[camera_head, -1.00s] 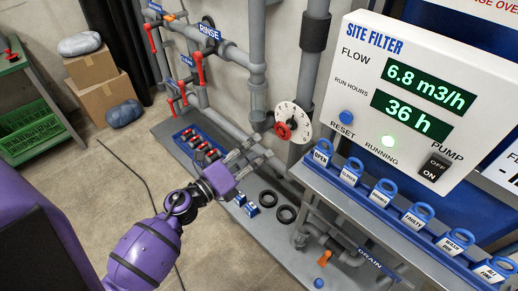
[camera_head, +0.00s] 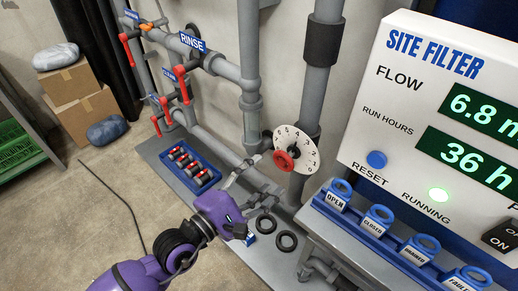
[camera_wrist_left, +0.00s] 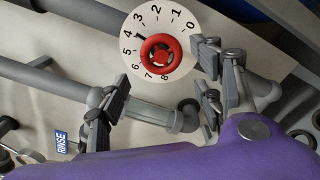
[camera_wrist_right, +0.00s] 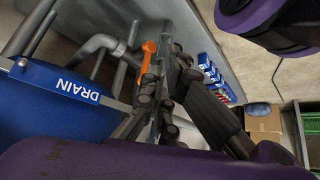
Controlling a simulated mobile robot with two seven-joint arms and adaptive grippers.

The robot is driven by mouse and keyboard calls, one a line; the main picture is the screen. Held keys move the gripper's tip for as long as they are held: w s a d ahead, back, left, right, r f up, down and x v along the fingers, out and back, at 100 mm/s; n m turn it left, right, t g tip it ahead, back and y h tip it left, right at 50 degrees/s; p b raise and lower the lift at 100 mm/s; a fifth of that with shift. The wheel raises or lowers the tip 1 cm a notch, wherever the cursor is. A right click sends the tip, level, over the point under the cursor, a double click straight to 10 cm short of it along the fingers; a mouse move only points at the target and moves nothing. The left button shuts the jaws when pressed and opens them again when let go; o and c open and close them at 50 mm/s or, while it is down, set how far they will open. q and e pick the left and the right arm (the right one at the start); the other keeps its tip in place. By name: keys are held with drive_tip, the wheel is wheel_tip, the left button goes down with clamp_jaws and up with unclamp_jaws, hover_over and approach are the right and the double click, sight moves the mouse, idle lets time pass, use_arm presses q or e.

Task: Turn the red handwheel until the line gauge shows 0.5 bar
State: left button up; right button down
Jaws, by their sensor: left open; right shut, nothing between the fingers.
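The red handwheel (camera_head: 285,160) sits at the middle of a white numbered dial (camera_head: 303,145) on the pipework. In the left wrist view the handwheel (camera_wrist_left: 161,54) faces me, and a dark pointer (camera_wrist_left: 140,36) stands near 4. My left gripper (camera_head: 252,187) is open and empty, just left of and below the wheel, apart from it in the head view. In the left wrist view its fingers (camera_wrist_left: 160,82) spread below and beside the dial. My right gripper (camera_wrist_right: 160,88) is shut and empty, shown only in its wrist view. I cannot make out a line gauge.
The SITE FILTER panel (camera_head: 405,75) and a row of blue tags (camera_head: 380,216) stand to the right. A blue tray (camera_head: 205,184) and black rings (camera_head: 287,241) lie on the bench. A DRAIN sign (camera_wrist_right: 55,95) and orange handle (camera_wrist_right: 148,57) are near my right gripper.

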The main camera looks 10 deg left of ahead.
sight(280, 162)
use_arm(q)
drive_tip(key=shift+w+d+r+m, duration=0.3)
drive_tip(key=shift+w+d+m, duration=0.1)
drive_tip(key=shift+w+d, duration=0.25)
drive_tip(key=x, duration=0.4)
drive_tip(key=shift+w+f+p, duration=0.1)
drive_tip(key=shift+f+p, duration=0.05)
drive_tip(key=shift+p, duration=0.15)
drive_tip(key=shift+x, duration=0.85)
use_arm(e)
drive_tip(key=shift+s+d, duration=0.15)
drive_tip(key=shift+s, duration=0.4)
drive_tip(key=shift+s+d, duration=0.15)
drive_tip(key=shift+s, duration=0.35)
use_arm(q)
drive_tip(key=shift+c, duration=0.5)
use_arm(e)
drive_tip(key=shift+s, duration=0.1)
use_arm(q)
drive_tip(key=shift+c, duration=1.4)
drive_tip(key=c, duration=0.7)
drive_tip(key=shift+n, duration=0.7)
drive_tip(key=shift+c, duration=0.2)
use_arm(e)
drive_tip(key=shift+s+r, duration=0.1)
